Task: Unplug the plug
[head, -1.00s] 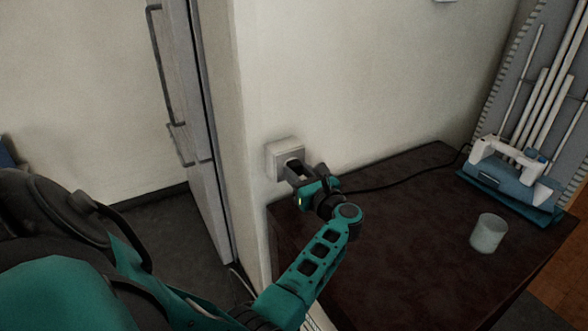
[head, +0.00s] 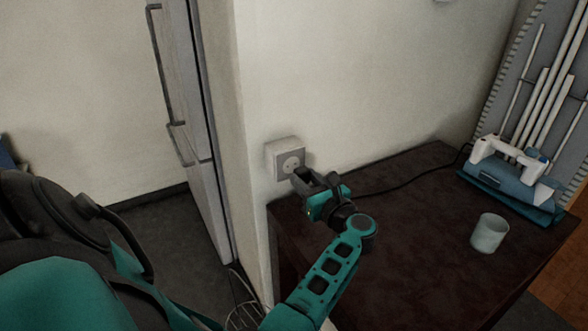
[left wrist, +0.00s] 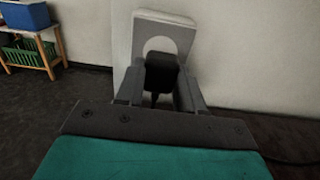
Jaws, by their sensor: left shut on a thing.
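My left gripper (head: 316,181) is shut on a black plug (left wrist: 161,75), which shows between its fingers in the left wrist view. In the head view the plug is mostly hidden by the fingers. The socket also shows behind the plug in the left wrist view (left wrist: 164,24). A black cord (head: 405,183) runs over the table to the back right. My right gripper is not in view.
A dark table (head: 420,250) fills the lower right. A pale cup (head: 489,233) stands near its right side, and a blue and white appliance (head: 512,175) stands at its back right corner. A tall door with a handle (head: 184,120) is left of the wall.

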